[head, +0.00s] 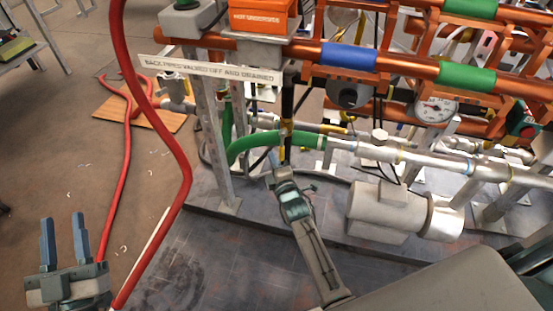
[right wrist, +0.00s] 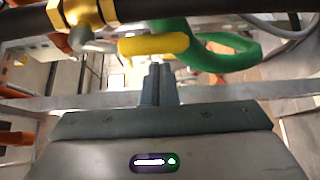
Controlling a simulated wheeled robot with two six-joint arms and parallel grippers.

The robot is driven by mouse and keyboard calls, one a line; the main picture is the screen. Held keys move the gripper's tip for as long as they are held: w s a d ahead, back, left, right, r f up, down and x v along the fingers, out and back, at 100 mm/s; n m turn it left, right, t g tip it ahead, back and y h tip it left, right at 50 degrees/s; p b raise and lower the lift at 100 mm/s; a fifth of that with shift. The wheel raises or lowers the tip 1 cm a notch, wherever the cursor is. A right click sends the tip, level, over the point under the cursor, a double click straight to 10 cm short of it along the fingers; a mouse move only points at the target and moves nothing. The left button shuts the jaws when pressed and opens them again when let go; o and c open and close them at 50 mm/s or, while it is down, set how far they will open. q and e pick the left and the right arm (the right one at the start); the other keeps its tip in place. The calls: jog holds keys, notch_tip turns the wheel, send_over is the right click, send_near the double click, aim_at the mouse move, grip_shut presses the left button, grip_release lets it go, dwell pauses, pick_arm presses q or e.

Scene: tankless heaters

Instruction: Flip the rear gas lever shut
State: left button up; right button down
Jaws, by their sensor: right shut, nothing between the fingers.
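A yellow lever (right wrist: 153,45) on a brass valve (right wrist: 85,14) fills the upper middle of the right wrist view. It lies roughly parallel to the dark pipe (right wrist: 230,8) behind it. In the head view, small yellow parts (head: 285,127) show on the upright black pipe (head: 287,97); which one is the lever is hard to tell. My right gripper (head: 277,168) is shut and empty beside the foot of that pipe. Its fingertips (right wrist: 160,70) point at the lever's lower edge; I cannot tell whether they touch. My left gripper (head: 62,228) is open and empty, far left.
A green hose (head: 262,142) curves close to the black pipe, and shows right of the lever (right wrist: 220,58). A grey pump (head: 378,212) stands right of my right arm. A red hose (head: 180,160) hangs between my grippers. A white sign (head: 208,69) crosses above.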

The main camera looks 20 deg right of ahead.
pick_arm(q)
jog(key=shift+w+f+g, duration=0.2)
jog(key=shift+f+g, duration=0.3)
jog(key=shift+f, duration=0.25)
pick_arm(e)
jog(key=shift+s+d, duration=0.2)
jog(key=shift+d, duration=0.25)
pick_arm(q)
jog(key=shift+f, duration=0.1)
